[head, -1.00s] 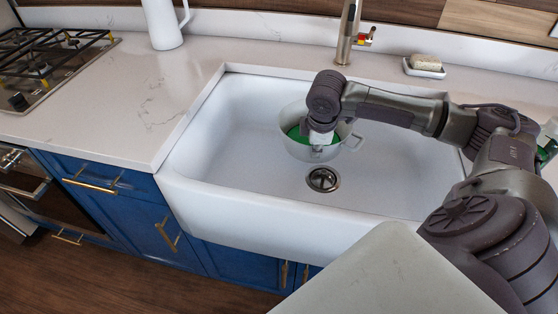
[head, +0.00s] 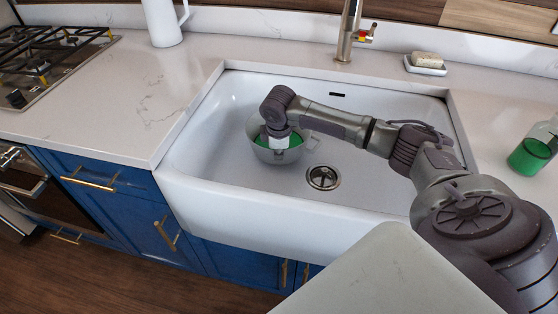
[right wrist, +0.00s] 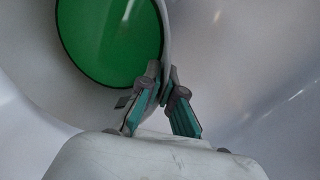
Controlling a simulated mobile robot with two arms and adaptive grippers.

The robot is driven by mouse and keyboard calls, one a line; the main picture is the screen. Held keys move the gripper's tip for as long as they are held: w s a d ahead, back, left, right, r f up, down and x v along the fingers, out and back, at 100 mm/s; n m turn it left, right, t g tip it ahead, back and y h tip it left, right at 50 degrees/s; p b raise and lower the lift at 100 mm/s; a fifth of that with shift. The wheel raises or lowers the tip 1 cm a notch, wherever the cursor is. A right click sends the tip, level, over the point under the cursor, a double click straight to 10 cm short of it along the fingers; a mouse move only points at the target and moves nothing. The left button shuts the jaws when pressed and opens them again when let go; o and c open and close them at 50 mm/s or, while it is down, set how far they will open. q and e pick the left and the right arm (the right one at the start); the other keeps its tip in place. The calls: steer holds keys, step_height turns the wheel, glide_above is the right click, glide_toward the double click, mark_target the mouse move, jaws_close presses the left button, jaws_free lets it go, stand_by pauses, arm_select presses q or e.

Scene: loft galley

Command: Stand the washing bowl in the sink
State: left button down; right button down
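The washing bowl (head: 271,157) is a pale metal bowl with a green inside and a small handle. It is inside the white sink (head: 226,197), toward its left half and left of the drain. It looks upright; I cannot tell whether its base touches the sink floor. My right gripper (head: 277,142) reaches down at the bowl's rim. In the right wrist view, its fingers (right wrist: 166,88) are closed on either side of the bowl's wall (right wrist: 168,40), with the green inside to the left. My left gripper is out of view.
The drain (head: 322,177) is uncovered. A tap (head: 347,32) stands behind the sink, with a soap dish (head: 424,67) to its right. A green bottle (head: 531,155) stands on the right counter. A white jug (head: 163,22) and a hob (head: 45,58) are at the left.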

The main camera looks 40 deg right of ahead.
steer(key=shift+s+a+x, duration=0.1)
steer(key=shift+s+x, duration=0.05)
steer(key=shift+x, duration=0.65)
steer(key=shift+s+a+x, duration=0.1)
steer(key=shift+s+x, duration=0.05)
steer(key=shift+x, duration=0.65)
steer(key=shift+s+f, duration=0.1)
steer(key=shift+f, duration=0.1)
steer(key=c, duration=1.3)
jaws_free()
steer(key=p+v, duration=0.1)
steer(key=v, duration=1.1)
steer(key=shift+r, duration=0.1)
